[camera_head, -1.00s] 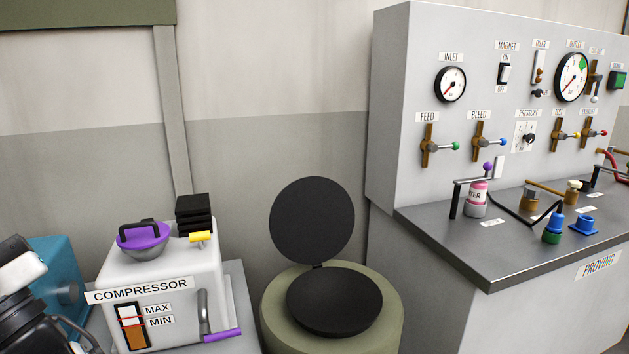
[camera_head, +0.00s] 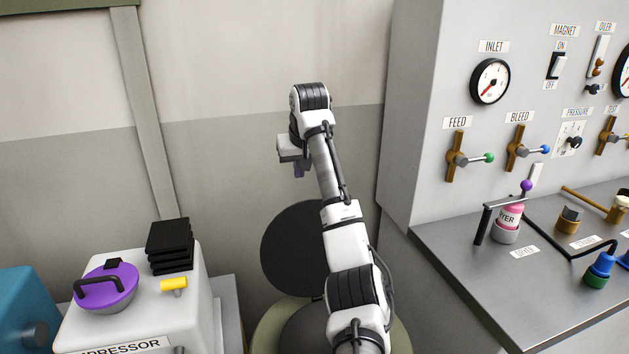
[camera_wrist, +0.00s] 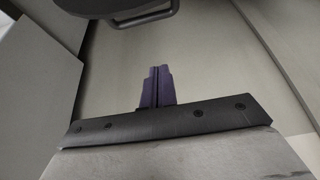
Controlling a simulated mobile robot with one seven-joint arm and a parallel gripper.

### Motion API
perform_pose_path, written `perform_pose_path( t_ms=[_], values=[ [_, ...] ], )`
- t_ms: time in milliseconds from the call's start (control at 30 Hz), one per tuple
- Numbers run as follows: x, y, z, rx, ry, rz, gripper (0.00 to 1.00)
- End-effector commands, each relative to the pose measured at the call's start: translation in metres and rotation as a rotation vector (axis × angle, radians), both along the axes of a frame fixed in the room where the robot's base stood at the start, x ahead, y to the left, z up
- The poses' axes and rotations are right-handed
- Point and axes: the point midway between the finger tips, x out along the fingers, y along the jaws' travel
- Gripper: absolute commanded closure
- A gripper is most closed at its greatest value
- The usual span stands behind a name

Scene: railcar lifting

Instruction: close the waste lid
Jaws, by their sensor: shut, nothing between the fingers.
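The waste lid (camera_head: 288,252) is a black disc standing raised at the back of the green round bin (camera_head: 262,335). My own arm hides its right part and much of the bin's dark top. My gripper (camera_head: 299,172) is above the lid, pointing down, apart from it in the head view. In the wrist view its purple fingers (camera_wrist: 157,84) are together with nothing between them. A dark rounded shape shows at the top edge of the wrist view; I cannot tell if it is the lid.
The white compressor (camera_head: 190,305), with a purple cap (camera_head: 110,285) and a black stack (camera_head: 170,245), stands left of the bin. The grey proving bench (camera_head: 470,270) and its gauge panel (camera_head: 425,110) stand to the right. A bare wall (camera_head: 230,200) is behind.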

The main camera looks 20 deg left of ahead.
Motion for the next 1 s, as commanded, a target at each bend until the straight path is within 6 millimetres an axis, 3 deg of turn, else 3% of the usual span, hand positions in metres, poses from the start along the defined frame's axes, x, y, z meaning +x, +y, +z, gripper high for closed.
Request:
perform_pose_path(
  t_ms=[267, 567, 1000],
  values=[
    [0.011, 0.004, -0.029, -0.008, 0.018, -0.005, 1.00],
    [0.033, 0.020, -0.088, -0.008, 0.017, -0.004, 1.00],
    [0.004, 0.000, -0.081, -0.005, 0.011, -0.004, 1.00]
  ],
)
